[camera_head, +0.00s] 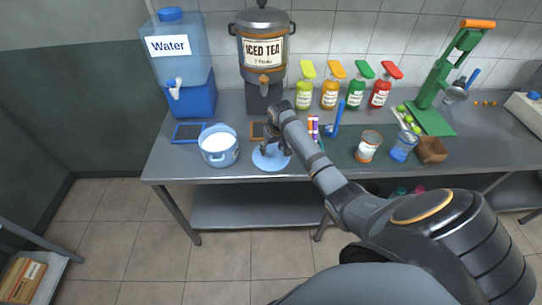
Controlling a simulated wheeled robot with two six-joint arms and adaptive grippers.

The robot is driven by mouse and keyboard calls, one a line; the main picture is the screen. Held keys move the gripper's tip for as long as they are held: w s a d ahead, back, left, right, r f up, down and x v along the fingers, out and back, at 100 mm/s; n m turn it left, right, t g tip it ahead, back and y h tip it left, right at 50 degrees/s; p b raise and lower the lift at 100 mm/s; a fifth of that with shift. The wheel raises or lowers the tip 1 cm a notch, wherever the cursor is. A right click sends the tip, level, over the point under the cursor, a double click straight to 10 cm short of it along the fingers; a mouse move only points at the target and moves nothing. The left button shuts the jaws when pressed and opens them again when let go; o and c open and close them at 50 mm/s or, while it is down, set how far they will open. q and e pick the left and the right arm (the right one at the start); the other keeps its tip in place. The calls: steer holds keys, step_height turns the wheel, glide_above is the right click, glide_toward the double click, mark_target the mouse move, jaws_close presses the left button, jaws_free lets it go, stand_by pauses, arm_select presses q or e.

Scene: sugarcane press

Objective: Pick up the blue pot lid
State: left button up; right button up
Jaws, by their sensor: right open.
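The blue pot lid (271,163) is a light blue disc near the front edge of the table, just right of the blue pot (219,150). The pot is uncovered, with something white inside. My right gripper (274,151) is open and points down over the lid, hiding its middle. I cannot tell whether the fingers touch the lid or its knob. My left gripper is not in view.
The grey metal table (190,171) carries a water dispenser (183,75) and an iced tea urn (263,55) behind. Several syrup bottles (330,93) stand at the back. A green press (440,85) stands farther right.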

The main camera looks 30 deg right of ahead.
mark_target(271, 151)
steer(key=x, duration=0.3)
steer(key=shift+w, duration=0.15)
steer(key=shift+r, duration=0.1)
steer(key=shift+c, duration=1)
jaws_close()
